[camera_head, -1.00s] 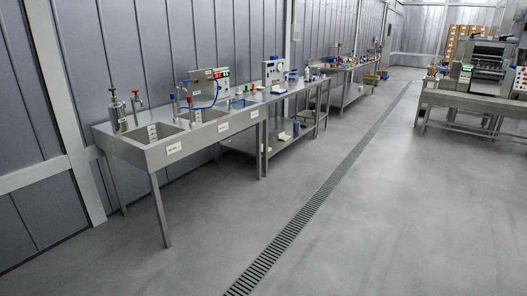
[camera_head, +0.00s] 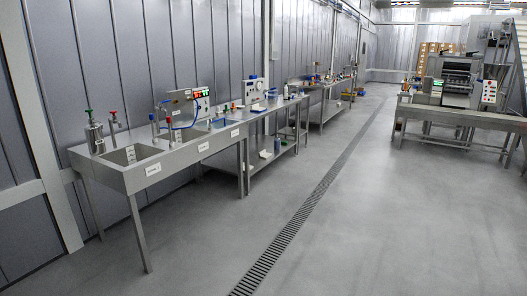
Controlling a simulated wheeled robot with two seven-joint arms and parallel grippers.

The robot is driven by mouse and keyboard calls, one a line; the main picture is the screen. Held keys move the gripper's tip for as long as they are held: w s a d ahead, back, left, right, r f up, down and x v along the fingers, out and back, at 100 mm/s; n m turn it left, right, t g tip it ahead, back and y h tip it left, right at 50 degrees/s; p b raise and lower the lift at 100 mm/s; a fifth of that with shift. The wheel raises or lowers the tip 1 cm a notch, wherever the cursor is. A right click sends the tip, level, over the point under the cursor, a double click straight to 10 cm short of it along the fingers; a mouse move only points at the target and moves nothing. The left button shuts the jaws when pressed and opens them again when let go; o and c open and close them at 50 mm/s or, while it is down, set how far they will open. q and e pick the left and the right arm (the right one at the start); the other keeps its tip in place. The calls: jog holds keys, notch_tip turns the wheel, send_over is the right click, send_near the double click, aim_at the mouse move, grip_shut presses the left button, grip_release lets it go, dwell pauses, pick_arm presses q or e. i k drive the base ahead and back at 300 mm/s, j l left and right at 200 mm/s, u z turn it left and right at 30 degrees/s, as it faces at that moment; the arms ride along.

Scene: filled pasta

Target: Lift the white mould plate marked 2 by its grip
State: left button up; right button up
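I cannot make out a white mould plate marked 2 in the head view. Small white items stand on the long steel bench and around the machine, but they are too small to identify. Neither of my grippers is in view.
A steel sink bench (camera_head: 170,167) runs along the left wall, with further benches (camera_head: 322,104) behind it. A grey machine (camera_head: 452,80) stands at the right behind a steel table (camera_head: 462,116). A drain grate (camera_head: 300,218) crosses the floor. The floor (camera_head: 400,220) at the front right is clear.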

aim_at(255, 107)
jog(key=i+j, duration=0.1)
jog(key=i, duration=0.7)
jog(key=i+j+z, duration=0.15)
jog(key=i, duration=0.65)
jog(key=i+l+z, duration=0.3)
jog(key=i, duration=0.9)
jog(key=i+j+z, duration=0.1)
jog(key=i+z, duration=0.2)
jog(key=i, duration=0.85)
jog(key=i+j+u, duration=0.25)
jog(key=i+u, duration=0.15)
jog(key=i, duration=0.4)
jog(key=i+u, duration=0.35)
jog(key=i, duration=0.4)
jog(key=i+l+u, duration=0.2)
jog(key=i+u, duration=0.2)
jog(key=i, duration=0.4)
